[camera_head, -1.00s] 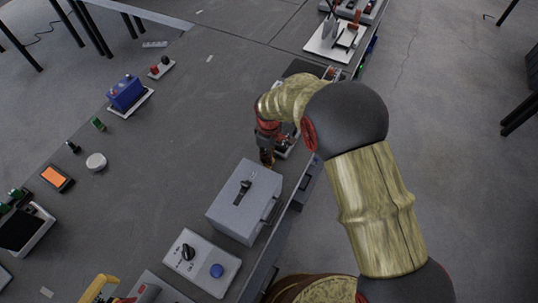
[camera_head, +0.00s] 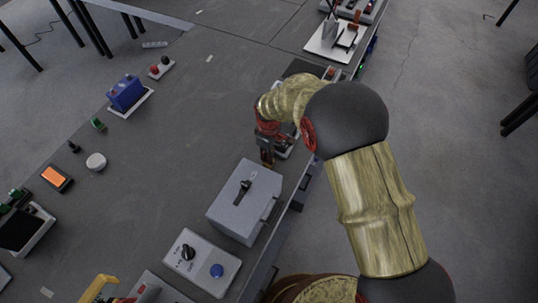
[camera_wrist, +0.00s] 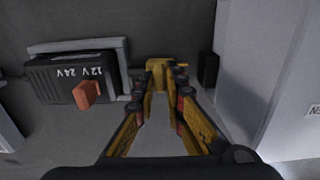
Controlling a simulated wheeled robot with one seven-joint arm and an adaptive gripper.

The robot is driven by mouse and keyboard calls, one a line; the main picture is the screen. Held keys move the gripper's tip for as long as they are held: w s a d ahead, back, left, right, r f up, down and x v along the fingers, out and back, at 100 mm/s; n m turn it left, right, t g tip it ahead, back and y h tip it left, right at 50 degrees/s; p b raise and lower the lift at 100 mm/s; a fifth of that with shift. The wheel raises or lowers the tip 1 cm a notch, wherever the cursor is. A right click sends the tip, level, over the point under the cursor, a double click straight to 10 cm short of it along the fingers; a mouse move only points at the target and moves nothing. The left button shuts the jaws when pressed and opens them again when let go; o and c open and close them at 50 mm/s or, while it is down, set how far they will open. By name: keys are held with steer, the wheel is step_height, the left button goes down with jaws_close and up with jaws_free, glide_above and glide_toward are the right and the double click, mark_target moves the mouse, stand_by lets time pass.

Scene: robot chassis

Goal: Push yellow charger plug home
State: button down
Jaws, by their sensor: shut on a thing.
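My gripper (camera_head: 267,158) is low over the bench, just behind a grey box in the head view. In the wrist view its two fingers (camera_wrist: 160,90) come together on a yellow block, which I take to be the yellow charger plug (camera_wrist: 159,70). The plug's front end and any socket in front of it are hidden or too small to tell. Left of the fingers is a black unit (camera_wrist: 55,80) marked 12V 24V, with an orange switch knob (camera_wrist: 87,94). I cannot tell whether the plug touches this unit.
The grey box (camera_head: 244,201) with a lever stands close to my gripper, and its pale wall (camera_wrist: 262,70) fills the wrist view's right side. A small black block (camera_wrist: 208,69) stands right of the fingertips. A knob-and-button panel (camera_head: 201,262) is nearer. The bench middle is clear.

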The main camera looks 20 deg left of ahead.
mark_target(264, 163)
steer(key=s, duration=0.4)
steer(key=shift+a+p, duration=0.15)
steer(key=shift+p, duration=0.2)
steer(key=c, duration=1.9)
jaws_free()
steer(key=shift+o, duration=0.3)
steer(key=shift+w+r, duration=0.1)
steer(key=shift+r, duration=0.15)
step_height(264, 163, up, 12)
steer(key=shift+f, duration=0.25)
